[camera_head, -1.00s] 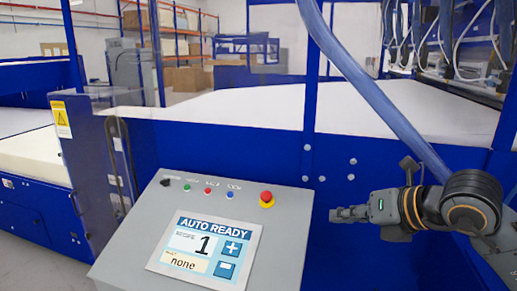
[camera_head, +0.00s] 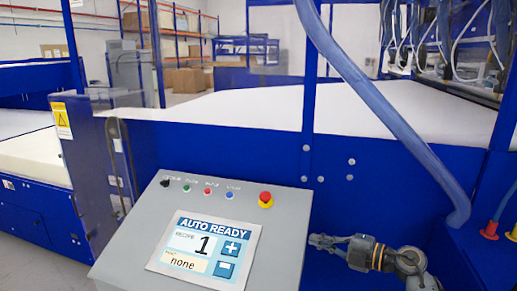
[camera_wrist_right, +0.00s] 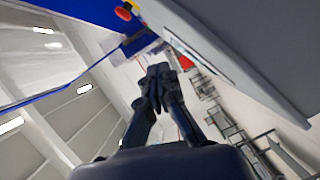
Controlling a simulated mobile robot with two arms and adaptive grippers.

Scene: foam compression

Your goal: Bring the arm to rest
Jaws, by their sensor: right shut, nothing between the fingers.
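My right gripper (camera_head: 318,241) is at the lower right of the head view, just right of the grey control panel (camera_head: 165,205), with its fingers pointing left. It is shut and empty. In the right wrist view its fingers (camera_wrist_right: 158,72) come together in the middle of the picture. The panel's screen (camera_head: 205,248) reads "AUTO READY" with a large 1 and "none". A red emergency stop button (camera_head: 266,199) sits at the panel's top right. I cannot tell from the head view how far the fingers are from the panel's side. My left gripper is not in view.
The blue machine frame (camera_head: 350,165) stands behind the panel and my right arm. A thick blue hose (camera_head: 385,110) hangs across the right side. A white foam surface (camera_head: 240,105) lies behind the frame. Orange shelving (camera_head: 180,35) with boxes stands far back.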

